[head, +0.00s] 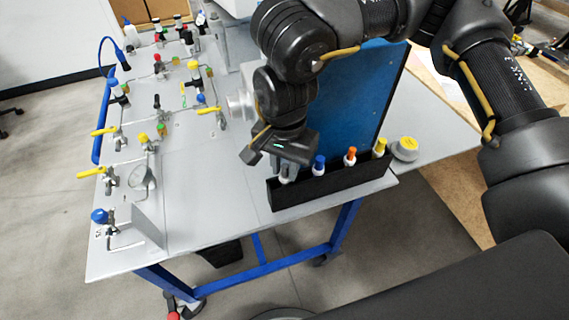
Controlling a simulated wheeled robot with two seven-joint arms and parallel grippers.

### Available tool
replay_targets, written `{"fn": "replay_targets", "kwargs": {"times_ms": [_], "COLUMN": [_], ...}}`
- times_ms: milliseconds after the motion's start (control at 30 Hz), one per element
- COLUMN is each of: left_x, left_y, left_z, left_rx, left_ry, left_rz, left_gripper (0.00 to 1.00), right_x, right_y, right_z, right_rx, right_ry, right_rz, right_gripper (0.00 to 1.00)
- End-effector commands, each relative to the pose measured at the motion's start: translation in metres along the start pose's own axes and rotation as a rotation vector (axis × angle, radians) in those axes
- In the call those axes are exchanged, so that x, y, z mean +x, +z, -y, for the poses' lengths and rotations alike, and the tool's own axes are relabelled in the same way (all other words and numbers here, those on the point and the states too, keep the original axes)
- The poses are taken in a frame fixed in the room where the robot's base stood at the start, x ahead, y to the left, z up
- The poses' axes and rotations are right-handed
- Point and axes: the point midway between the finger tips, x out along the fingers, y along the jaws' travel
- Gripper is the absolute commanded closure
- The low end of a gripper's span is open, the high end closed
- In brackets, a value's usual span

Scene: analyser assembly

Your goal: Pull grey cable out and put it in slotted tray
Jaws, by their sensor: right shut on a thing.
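The slotted tray (335,186) is a long black holder at the front right of the grey table. Blue-topped (319,165), orange-topped (350,156) and yellow-topped (380,147) white plugs stand upright in it. My right gripper (284,167) reaches down over the tray's left end, shut on a small grey piece (288,176), which I take to be the grey cable's end. The gripper hides most of it. I cannot tell whether it touches the slot's bottom. My left gripper is out of view.
Several valves and fittings with yellow (104,131) and blue (99,216) handles stand on the table's left side.

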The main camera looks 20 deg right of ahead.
Motion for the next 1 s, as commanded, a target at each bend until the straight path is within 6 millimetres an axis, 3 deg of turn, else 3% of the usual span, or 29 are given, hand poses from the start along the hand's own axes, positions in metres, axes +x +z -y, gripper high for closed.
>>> {"fn": "replay_targets", "kwargs": {"times_ms": [300, 333, 500, 800, 1000], "left_x": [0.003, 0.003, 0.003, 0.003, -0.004], "left_y": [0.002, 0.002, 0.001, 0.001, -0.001], "left_z": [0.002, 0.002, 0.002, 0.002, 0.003], "left_rx": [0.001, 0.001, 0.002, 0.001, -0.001], "left_ry": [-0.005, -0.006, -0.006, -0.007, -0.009], "left_rz": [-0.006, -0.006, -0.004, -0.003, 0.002], "left_gripper": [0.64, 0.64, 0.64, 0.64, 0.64], "right_x": [0.004, 0.004, 0.005, 0.004, -0.007], "right_y": [0.0, 0.0, 0.0, 0.0, 0.0], "right_z": [0.0, 0.0, 0.0, 0.0, 0.0], "right_rx": [0.0, 0.0, 0.0, 0.0, 0.0], "right_ry": [0.0, 0.0, 0.0, 0.0, -0.001], "right_rz": [0.0, 0.0, 0.0, 0.0, -0.001], "right_gripper": [0.96, 0.74, 0.51, 0.51, 0.51]}}
